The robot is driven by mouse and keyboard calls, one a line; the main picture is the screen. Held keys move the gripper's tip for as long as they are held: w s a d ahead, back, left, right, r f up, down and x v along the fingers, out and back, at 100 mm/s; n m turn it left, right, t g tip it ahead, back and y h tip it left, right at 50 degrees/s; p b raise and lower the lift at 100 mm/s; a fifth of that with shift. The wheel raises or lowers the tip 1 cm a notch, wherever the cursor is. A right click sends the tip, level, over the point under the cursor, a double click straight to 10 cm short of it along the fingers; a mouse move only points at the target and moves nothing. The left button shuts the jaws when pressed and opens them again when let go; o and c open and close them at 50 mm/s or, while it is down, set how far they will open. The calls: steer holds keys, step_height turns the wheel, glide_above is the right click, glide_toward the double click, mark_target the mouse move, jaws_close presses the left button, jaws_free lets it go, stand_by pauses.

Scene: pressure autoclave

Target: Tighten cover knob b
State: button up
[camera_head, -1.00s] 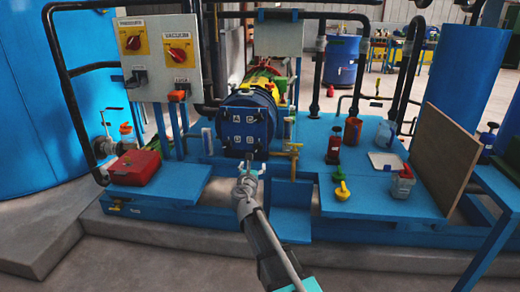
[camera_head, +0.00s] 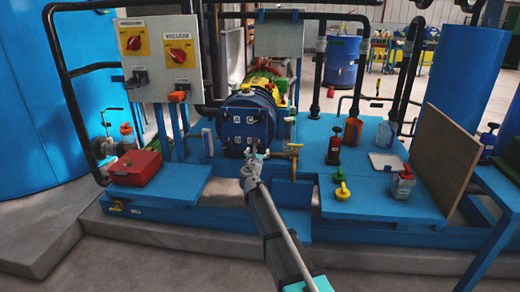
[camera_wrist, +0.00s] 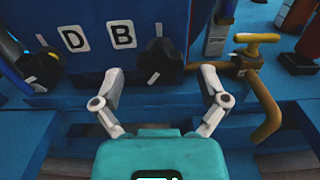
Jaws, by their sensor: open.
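Cover knob b (camera_wrist: 160,60) is a black knob beside the label B (camera_wrist: 121,34) on the blue cover (camera_wrist: 90,65) in the wrist view. My gripper (camera_wrist: 161,72) is open, with one finger left and one right of this knob. I see gaps on both sides, so the fingers do not appear to touch it. In the head view, my gripper (camera_head: 254,155) is at the lower right of the labelled blue cover (camera_head: 243,122). It hides knob b there.
Another black knob (camera_wrist: 40,70) sits left of the label D. A yellow valve handle (camera_wrist: 257,38) and brass pipe (camera_wrist: 268,110) stand close to the right finger. In the head view, a red box (camera_head: 135,167) lies left, and bottles stand on the blue bench (camera_head: 370,200) to the right.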

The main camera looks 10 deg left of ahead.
steer(key=shift+w, duration=1.35)
steer(key=c, duration=1.1)
steer(key=shift+d, duration=0.3)
steer(key=shift+c, duration=0.2)
steer(key=shift+a, duration=0.15)
